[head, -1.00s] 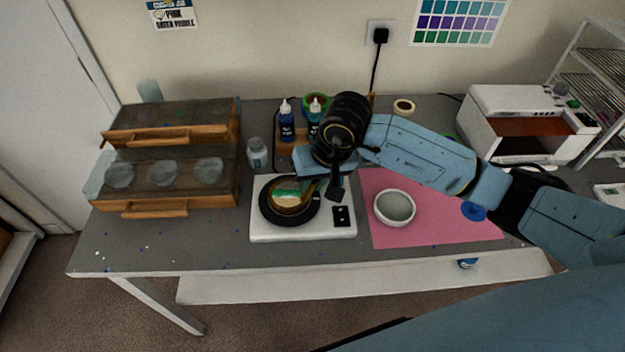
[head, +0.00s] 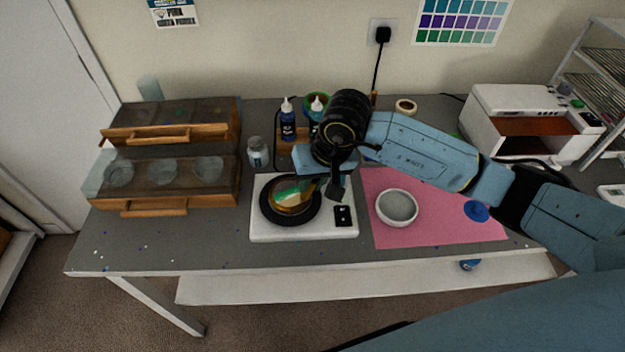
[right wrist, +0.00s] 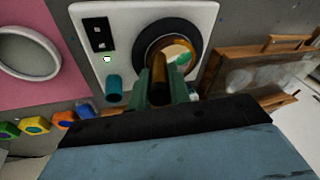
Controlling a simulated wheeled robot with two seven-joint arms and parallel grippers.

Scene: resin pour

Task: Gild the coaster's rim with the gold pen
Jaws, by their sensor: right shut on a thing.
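The coaster (head: 290,192) has green, cream and amber colours and lies on the round black platter (head: 270,213) of a white turntable (head: 300,234). My right gripper (head: 322,183) is over the platter's right side, shut on the gold pen. The pen (right wrist: 160,92) sits between the gripper's fingers (right wrist: 163,95) in the right wrist view and points toward the coaster (right wrist: 182,52). Its tip is at or close to the coaster's near rim there; I cannot tell if they touch. A gold-brown band shows on part of the rim. My left gripper is out of view.
A white bowl (head: 397,207) stands on a pink mat (head: 440,228) right of the turntable. Dye bottles (head: 288,122) and a glass jar (head: 257,152) stand behind it. Wooden drawers (head: 170,190) holding clear cups are at left. A white oven (head: 520,120) is at right. The front table strip is mostly clear.

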